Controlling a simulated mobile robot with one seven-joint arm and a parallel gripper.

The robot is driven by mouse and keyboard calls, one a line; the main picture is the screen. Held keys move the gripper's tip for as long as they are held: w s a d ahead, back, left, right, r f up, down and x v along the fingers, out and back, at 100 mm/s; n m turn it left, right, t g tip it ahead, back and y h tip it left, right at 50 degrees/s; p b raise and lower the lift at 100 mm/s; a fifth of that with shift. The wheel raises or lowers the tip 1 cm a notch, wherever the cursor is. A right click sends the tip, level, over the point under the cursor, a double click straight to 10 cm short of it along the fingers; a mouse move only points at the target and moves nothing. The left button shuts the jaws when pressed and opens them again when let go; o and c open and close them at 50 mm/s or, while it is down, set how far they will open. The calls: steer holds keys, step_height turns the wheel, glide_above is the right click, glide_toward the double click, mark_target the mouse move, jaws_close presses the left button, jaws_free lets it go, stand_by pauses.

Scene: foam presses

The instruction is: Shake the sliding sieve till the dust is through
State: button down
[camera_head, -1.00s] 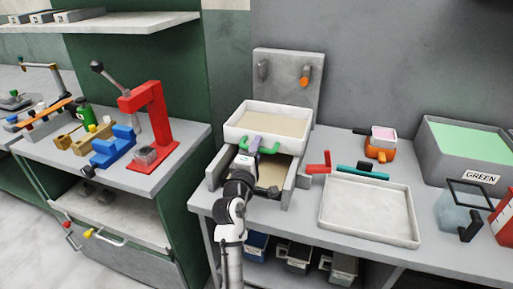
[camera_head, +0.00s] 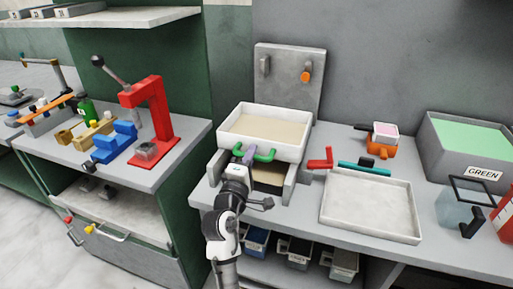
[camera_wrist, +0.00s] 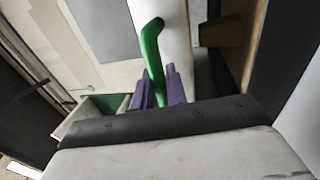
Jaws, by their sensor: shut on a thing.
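The sliding sieve (camera_head: 295,147) is a white rectangular tray with a beige bottom. It sits on a grey frame (camera_head: 213,180) at the back of the bench. A green handle (camera_head: 268,155) is on its front side. My gripper (camera_head: 248,155) is at this handle, its purple fingers shut on it. In the wrist view the green handle (camera_wrist: 152,50) rises between the purple fingers (camera_wrist: 158,92). A beige surface (camera_head: 268,178) shows below the sieve, partly hidden by my arm. I cannot tell how much dust lies in the sieve.
An empty white tray (camera_head: 370,205) lies on the bench to the right. A red piece (camera_head: 320,160), a teal bar (camera_head: 362,169) and an orange item (camera_head: 380,150) lie behind it. A grey bin marked GREEN (camera_head: 465,150) stands far right. A red press (camera_head: 150,120) is left.

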steer(key=shift+r+v, duration=0.1)
steer(key=shift+v, duration=0.5)
steer(key=shift+r+v, duration=0.15)
steer(key=shift+v, duration=0.5)
steer(key=c, duration=1.5)
jaws_free()
steer(key=shift+b+v, duration=1.6)
steer(key=shift+v, duration=5.3)
steer(key=shift+o, duration=0.5)
